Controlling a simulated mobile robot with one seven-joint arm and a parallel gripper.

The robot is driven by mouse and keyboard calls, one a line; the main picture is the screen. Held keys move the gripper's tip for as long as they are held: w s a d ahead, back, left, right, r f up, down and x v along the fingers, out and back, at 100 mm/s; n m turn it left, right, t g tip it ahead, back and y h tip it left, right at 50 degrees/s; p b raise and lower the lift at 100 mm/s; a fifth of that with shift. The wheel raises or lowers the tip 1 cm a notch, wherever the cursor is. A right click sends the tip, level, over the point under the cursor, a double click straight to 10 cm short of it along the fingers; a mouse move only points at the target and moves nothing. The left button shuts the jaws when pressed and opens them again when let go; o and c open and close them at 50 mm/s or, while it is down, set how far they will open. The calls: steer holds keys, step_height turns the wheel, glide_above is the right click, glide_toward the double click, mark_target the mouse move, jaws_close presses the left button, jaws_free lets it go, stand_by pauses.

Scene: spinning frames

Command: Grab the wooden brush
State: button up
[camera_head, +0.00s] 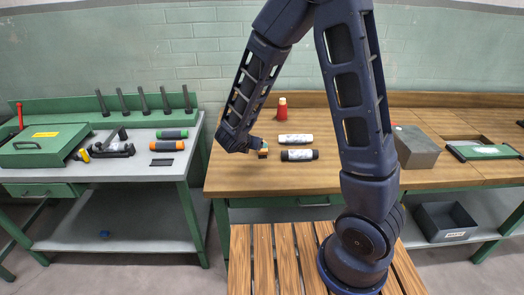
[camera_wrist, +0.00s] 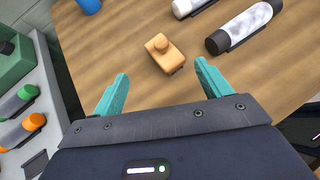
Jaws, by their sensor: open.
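The wooden brush (camera_wrist: 167,55) is a small tan block with a rounded knob on top, lying on the wooden bench top. In the wrist view it is ahead of my gripper (camera_wrist: 159,85), roughly between the lines of its two teal fingers. The fingers are apart and touch nothing; my gripper is open and empty. In the head view the brush (camera_head: 263,152) is a small brown shape just right of my wrist, partly hidden. The gripper fingers are hidden behind my arm there.
Two bottle-like cylinders, one white (camera_head: 295,140) and one black-ended (camera_head: 299,155), lie right of the brush. A red bottle (camera_head: 282,108) stands behind. A grey-topped bench (camera_head: 110,170) with tools stands left, across a gap.

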steer(key=shift+n, duration=0.3)
steer(key=x, duration=0.5)
steer(key=shift+w+a+f, duration=0.15)
steer(key=shift+a+f, duration=0.2)
steer(key=shift+f, duration=0.05)
steer(key=shift+d+r+x, duration=0.1)
steer(key=shift+r+x, duration=0.05)
steer(key=shift+x, duration=1.2)
steer(key=shift+d+r+x, duration=0.15)
steer(key=shift+x, duration=1.2)
steer(key=shift+w, duration=0.1)
steer(key=c, duration=1.3)
